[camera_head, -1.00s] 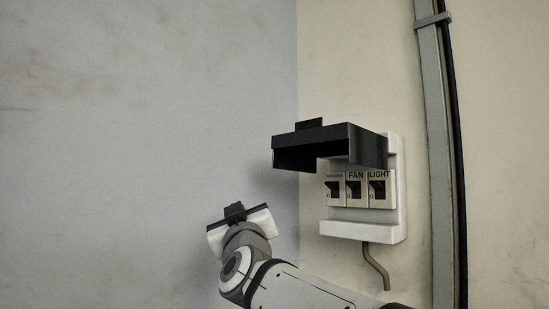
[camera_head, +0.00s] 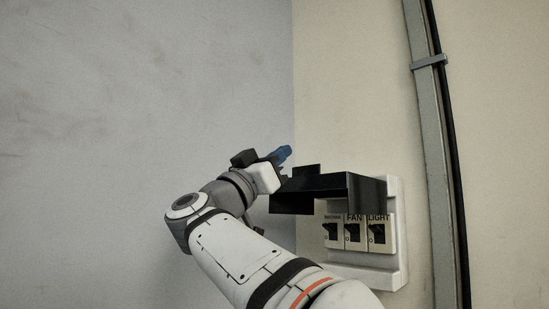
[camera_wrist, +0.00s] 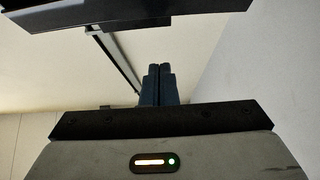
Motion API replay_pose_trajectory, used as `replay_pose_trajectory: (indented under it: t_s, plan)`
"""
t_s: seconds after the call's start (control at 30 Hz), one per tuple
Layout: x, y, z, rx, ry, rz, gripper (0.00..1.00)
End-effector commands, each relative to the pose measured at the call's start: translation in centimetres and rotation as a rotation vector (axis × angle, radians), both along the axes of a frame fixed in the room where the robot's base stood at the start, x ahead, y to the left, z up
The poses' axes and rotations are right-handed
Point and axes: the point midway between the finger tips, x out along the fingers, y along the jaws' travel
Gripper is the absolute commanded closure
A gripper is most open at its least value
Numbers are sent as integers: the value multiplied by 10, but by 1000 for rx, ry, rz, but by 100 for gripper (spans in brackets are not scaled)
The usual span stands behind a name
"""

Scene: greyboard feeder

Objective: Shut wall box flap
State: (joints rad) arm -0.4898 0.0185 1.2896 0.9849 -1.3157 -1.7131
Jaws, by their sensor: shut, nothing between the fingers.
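The wall box (camera_head: 391,235) is a pale casing on the wall, right of the room corner. Its black flap (camera_head: 362,190) is raised and sticks out from the top of the box, with a small tab on its upper edge. Three switches, the right two labelled FAN and LIGHT, show below it. My gripper (camera_head: 284,154) is shut and empty, at the upper left of the flap's outer end. In the wrist view the closed fingers (camera_wrist: 158,84) point away below a dark slab, which looks like the flap (camera_wrist: 90,14). I cannot tell whether they touch.
A vertical grey conduit (camera_head: 431,140) with a clamp runs up the wall right of the box. The grey wall (camera_head: 120,100) on the left is bare. The space above the flap is clear.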

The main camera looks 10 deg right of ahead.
Motion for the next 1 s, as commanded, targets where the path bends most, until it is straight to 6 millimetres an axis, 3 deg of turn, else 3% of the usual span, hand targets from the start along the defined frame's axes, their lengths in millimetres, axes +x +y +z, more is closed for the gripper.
replay_pose_trajectory:
  t_s: [0.03, 0.2, 0.3, 0.5, 0.9, 0.93, 1.0]
  plan:
    - [6, -8, 12, 0, 1, -4, 100]
    - [23, -33, 33, -2, 0, -3, 100]
    - [23, -30, 12, -2, 5, 4, 100]
    - [21, -28, -7, -3, 2, 4, 100]
    - [21, -27, -13, -2, 0, 5, 100]
    - [18, -52, -12, -2, 0, -3, 100]
    - [21, -36, -13, -1, 0, 7, 100]
